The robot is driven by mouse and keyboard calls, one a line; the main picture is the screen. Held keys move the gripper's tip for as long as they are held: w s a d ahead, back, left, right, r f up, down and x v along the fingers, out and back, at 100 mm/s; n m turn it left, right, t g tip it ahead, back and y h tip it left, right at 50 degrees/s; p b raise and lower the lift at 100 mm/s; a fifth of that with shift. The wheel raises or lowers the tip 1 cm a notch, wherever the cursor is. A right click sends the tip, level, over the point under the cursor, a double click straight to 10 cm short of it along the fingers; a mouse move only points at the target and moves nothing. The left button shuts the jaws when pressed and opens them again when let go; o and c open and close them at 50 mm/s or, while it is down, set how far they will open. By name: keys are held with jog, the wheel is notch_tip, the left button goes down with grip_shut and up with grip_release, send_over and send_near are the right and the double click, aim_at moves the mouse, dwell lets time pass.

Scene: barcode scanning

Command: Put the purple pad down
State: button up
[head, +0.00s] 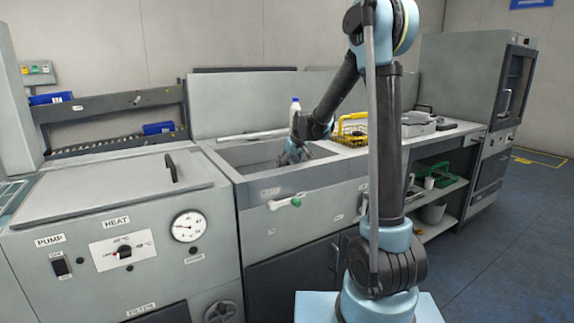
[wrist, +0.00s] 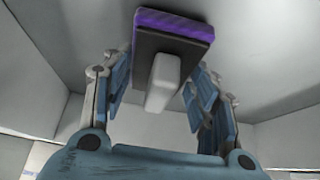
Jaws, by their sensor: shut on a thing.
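The purple pad (wrist: 174,24) shows at the top of the wrist view, with a purple layer, a dark backing and a pale grey handle (wrist: 163,82). My gripper (wrist: 160,92) has its blue fingers on either side of the handle and is shut on the pad. In the head view my gripper (head: 291,152) reaches down into the grey sink basin (head: 248,155). The pad cannot be made out in the head view. How close the pad is to the basin floor is hard to tell.
Grey basin walls surround my gripper in the wrist view. A white bottle (head: 295,109) stands behind the basin. A yellow wire basket (head: 350,130) stands on the counter to the right. A lidded grey tank (head: 115,190) is on the left.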

jog(key=shift+f, duration=0.3)
jog(key=o, duration=1)
jog(key=shift+o, duration=0.2)
jog(key=shift+r, duration=0.1)
jog(key=v, duration=1.2)
